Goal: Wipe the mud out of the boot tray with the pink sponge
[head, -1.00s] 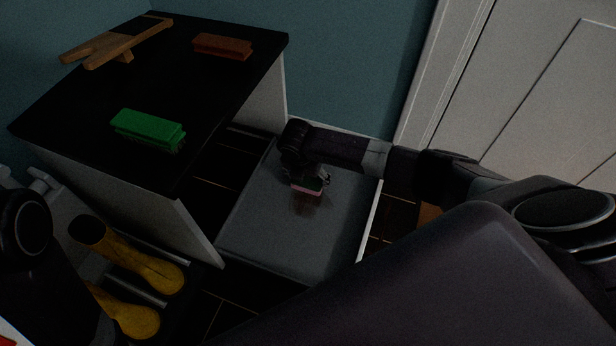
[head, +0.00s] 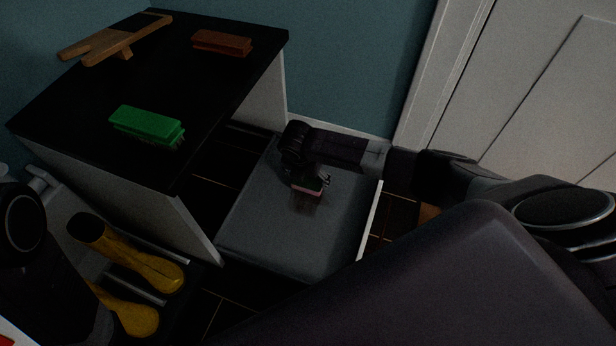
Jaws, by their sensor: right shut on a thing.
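The grey boot tray (head: 270,245) lies on the floor to the right of the black-topped bench. A brownish mud smear (head: 305,206) shows on the tray near its middle. My right gripper (head: 310,180) reaches down over the tray from the right and is shut on the pink sponge (head: 308,192). Only a thin pink edge of the sponge shows under the gripper, just beside the mud. I cannot tell whether the sponge touches the tray. Part of my left arm shows at the left edge, but its gripper is not in view.
The bench top (head: 110,90) carries a green brush (head: 147,124), a brown brush (head: 222,43) and a wooden boot jack (head: 112,40). Yellow boots (head: 145,268) lie at lower left. A white door (head: 545,100) stands at upper right. Dark tiled floor surrounds the tray.

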